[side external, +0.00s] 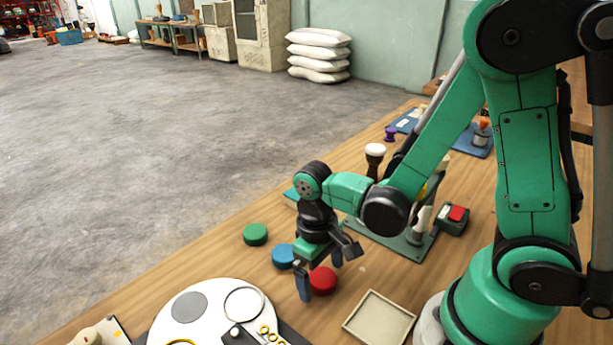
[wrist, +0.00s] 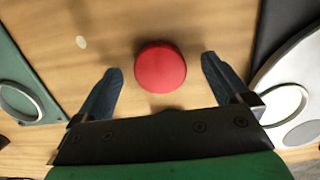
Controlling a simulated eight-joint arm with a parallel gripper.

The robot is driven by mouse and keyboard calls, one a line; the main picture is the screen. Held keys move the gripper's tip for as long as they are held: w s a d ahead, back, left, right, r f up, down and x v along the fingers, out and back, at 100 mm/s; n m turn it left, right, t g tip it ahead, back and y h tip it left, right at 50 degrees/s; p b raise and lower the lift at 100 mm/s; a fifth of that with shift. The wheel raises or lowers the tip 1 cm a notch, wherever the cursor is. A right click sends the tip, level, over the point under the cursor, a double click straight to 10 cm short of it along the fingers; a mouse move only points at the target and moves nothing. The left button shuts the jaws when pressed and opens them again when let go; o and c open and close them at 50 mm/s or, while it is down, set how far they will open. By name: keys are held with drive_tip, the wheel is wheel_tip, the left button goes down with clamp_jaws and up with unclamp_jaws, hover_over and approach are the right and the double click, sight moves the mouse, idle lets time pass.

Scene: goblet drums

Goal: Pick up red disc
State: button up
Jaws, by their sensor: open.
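The red disc (side external: 322,280) lies flat on the wooden table in the side view, just beside my gripper's fingers. In the wrist view the red disc (wrist: 160,67) lies between and slightly beyond the two blue fingertips, with wood showing on both sides. My gripper (side external: 320,275) points down over the table; its fingers are apart and hold nothing. In the wrist view my gripper (wrist: 160,72) is open, and neither finger appears to touch the disc. The exact height of the fingertips above the table is hard to tell.
A blue disc (side external: 283,256) lies close left of my gripper, and a green disc (side external: 255,235) farther left. A round white board (side external: 215,318) is at the front left. A shallow beige tray (side external: 379,319) is at the front right. A green stand (side external: 405,243) is behind.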

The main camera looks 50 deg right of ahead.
drive_tip(key=shift+f, duration=0.1)
drive_tip(key=c, duration=1.3)
drive_tip(key=shift+c, duration=0.2)
drive_tip(key=shift+r, duration=0.2)
